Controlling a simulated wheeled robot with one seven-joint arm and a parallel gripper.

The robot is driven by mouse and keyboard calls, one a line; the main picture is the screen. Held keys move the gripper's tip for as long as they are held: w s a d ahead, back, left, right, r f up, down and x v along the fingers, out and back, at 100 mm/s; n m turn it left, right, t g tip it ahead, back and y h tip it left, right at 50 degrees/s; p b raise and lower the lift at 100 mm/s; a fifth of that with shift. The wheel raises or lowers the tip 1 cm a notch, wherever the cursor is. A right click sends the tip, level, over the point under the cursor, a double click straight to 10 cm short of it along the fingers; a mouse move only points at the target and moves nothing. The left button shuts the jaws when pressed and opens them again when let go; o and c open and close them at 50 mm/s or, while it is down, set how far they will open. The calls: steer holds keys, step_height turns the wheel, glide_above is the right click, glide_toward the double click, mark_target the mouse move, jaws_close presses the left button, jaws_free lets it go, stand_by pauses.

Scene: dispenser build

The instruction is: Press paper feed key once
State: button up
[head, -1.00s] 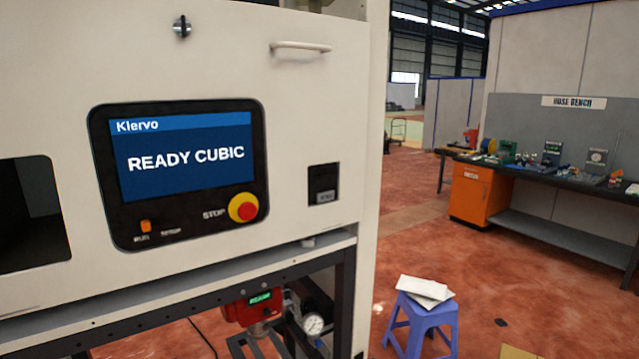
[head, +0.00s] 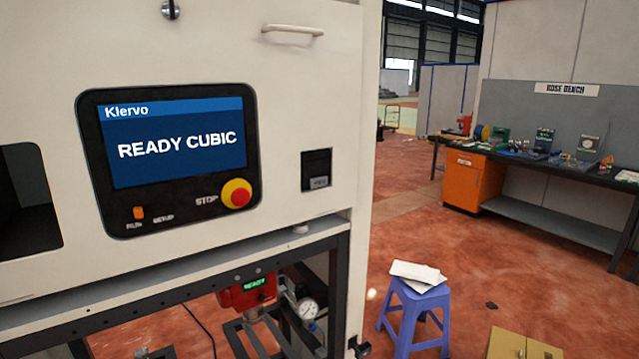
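The machine's white front panel (head: 300,90) fills the left of the head view. A small black unit (head: 316,163) is set into it, right of the screen, with a grey labelled key or plate (head: 319,183) at its bottom. The lettering there is too small to read surely, so I cannot tell whether it is the paper feed key. The black control panel (head: 90,165) has a screen (head: 175,145) reading "READY CUBIC", an orange RUN switch (head: 138,213) and a red STOP button (head: 236,193) on a yellow base. My gripper is not in view.
A dark frame (head: 180,288) carries the machine, with a red device (head: 230,298) and a gauge (head: 307,308) below. A blue stool (head: 413,300) holds papers (head: 417,272). A hose bench (head: 560,165) stands at back right. Red floor between is mostly clear.

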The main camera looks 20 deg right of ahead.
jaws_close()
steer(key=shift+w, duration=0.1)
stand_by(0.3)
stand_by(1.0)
